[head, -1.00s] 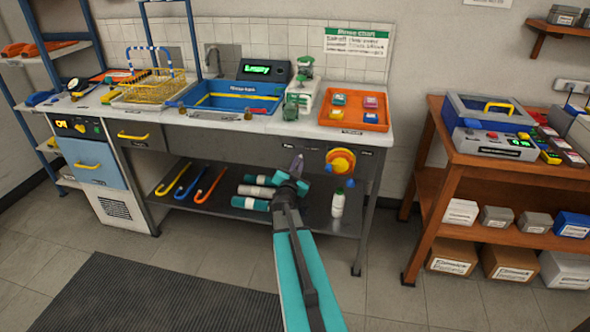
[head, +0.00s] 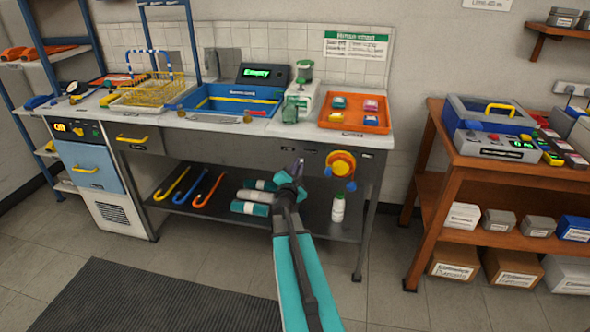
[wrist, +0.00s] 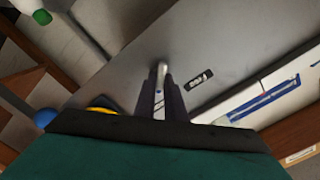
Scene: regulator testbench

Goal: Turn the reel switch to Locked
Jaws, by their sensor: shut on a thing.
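The reel switch shows in the wrist view as a small pale metal lever (wrist: 160,74) on the grey bench front. My gripper (wrist: 163,86) is shut on it, one dark finger on each side. A small dark label (wrist: 199,80) with light lettering sits right of the lever; I cannot read it surely. In the head view my gripper (head: 298,168) is at the bench front, left of the orange and yellow reel (head: 341,164), and hides the switch. Another label (head: 367,154) sits right of the reel, too small to read.
The lower shelf (head: 310,222) holds teal and grey rolls (head: 250,208), hooked canes (head: 207,190) and a white bottle (head: 338,207) below my gripper. An orange tray (head: 355,126) stands on the bench top. A wooden table (head: 425,180) stands to the right.

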